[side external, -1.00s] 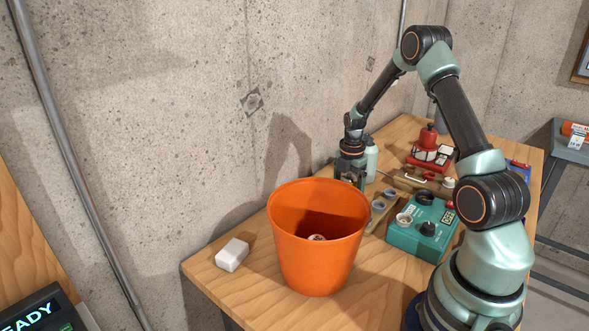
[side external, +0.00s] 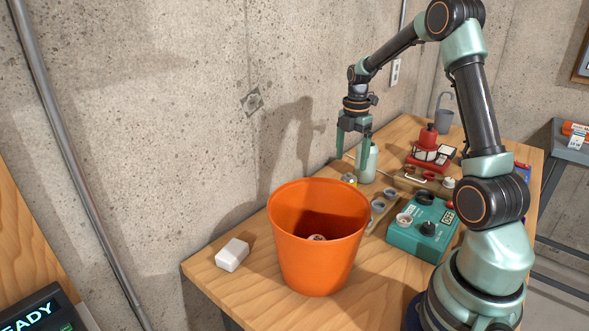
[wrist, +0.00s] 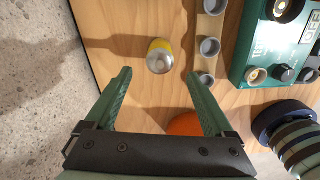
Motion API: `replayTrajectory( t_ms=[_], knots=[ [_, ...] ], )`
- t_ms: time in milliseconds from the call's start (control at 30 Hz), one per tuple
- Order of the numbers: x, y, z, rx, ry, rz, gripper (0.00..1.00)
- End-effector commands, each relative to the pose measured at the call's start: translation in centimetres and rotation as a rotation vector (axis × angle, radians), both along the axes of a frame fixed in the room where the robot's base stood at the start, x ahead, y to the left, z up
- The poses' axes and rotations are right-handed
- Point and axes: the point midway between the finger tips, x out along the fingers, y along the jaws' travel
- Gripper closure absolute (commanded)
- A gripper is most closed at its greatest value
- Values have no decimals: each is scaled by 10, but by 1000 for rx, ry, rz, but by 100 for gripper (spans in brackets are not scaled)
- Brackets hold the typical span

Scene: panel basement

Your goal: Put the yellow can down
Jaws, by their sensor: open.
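The yellow can (wrist: 160,56), with a silver top, stands on the wooden table in the wrist view, beyond and between my fingertips and apart from them. In the side view only a small part of the can (side external: 349,179) shows behind the orange bucket's rim. My gripper (side external: 354,156) is open and empty above the can, pointing down. In the wrist view the two green fingers of my gripper (wrist: 158,88) are spread wide with nothing between them.
An orange bucket (side external: 318,245) stands in front of the can. A holder with grey cups (wrist: 211,47) and a teal box (side external: 422,229) lie to the right. A pale green bottle (side external: 367,162) stands close by. A white block (side external: 232,255) lies at left; concrete wall behind.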

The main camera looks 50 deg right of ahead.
Motion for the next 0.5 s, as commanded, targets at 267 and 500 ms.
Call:
replayTrajectory(
  t_ms=[267,500],
  knots=[
    [4,34,38,-26,-54,-144,12],
    [-7,115,94,-18,-199,-524,12]
  ],
)
